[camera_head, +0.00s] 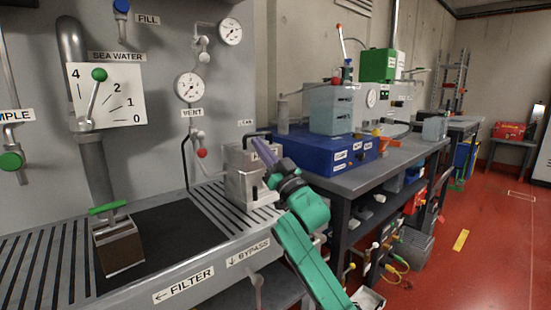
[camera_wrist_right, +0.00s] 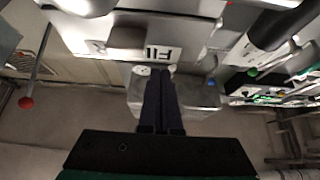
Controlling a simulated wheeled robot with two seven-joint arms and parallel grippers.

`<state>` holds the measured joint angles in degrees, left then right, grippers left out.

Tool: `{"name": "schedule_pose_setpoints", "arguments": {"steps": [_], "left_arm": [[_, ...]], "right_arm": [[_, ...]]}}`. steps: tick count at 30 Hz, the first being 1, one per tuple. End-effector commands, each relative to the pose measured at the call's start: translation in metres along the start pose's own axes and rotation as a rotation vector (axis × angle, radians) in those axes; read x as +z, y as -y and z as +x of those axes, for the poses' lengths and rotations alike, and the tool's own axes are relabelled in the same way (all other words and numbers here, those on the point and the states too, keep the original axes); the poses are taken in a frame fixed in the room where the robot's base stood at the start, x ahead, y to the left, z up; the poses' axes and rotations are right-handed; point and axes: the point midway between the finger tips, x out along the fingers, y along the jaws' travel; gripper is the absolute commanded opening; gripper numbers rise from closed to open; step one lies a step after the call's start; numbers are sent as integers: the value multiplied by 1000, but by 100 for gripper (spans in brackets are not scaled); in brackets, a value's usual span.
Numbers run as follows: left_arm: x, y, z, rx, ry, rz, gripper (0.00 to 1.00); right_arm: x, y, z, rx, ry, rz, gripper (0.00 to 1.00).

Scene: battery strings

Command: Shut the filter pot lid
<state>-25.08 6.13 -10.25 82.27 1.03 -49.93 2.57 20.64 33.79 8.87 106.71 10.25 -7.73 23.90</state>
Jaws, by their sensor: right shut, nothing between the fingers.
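The filter pot (camera_head: 243,188) is a grey metal box on the slatted bench, right of the dark mat. Its label is mostly hidden behind my right arm. My right gripper (camera_head: 262,150) is at the pot's top right, with its fingers shut and empty. In the right wrist view the shut dark fingers (camera_wrist_right: 161,80) point at a grey box face with a label (camera_wrist_right: 160,54) reading "FIL". I cannot tell whether they touch it. The lid's position is not clear, because my gripper covers part of the pot's top. My left gripper is not in view.
A brown block with a green handle (camera_head: 119,249) stands on the dark mat (camera_head: 165,240). Gauges, a vent with a red knob (camera_head: 202,153) and the sea water dial (camera_head: 105,95) are on the wall behind. A blue unit (camera_head: 325,152) stands on the table at right.

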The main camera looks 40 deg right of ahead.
Motion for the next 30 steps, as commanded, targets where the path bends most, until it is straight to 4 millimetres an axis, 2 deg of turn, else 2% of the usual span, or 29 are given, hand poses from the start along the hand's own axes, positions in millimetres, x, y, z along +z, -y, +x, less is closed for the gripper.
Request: {"name": "schedule_pose_setpoints", "arguments": {"steps": [1, 7, 9, 12, 15, 18, 22, 30], "left_arm": [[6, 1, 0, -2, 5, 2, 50], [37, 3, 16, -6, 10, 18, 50], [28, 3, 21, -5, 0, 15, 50], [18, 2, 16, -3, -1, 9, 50], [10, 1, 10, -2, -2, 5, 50], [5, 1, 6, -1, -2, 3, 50], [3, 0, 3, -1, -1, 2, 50], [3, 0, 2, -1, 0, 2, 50]], "right_arm": [[-8, 0, 6, 0, -1, 0, 0], [-22, 0, 18, -1, -5, -1, 0], [-9, 0, -7, -2, 1, 0, 0], [-6, 0, -37, -2, 0, -2, 0], [-4, 0, -62, -1, 0, -1, 0], [-4, 0, -77, -1, -2, -1, 0], [-5, 0, -85, -1, -5, -2, 0], [-6, 0, -85, -1, -6, -2, 0]]}}
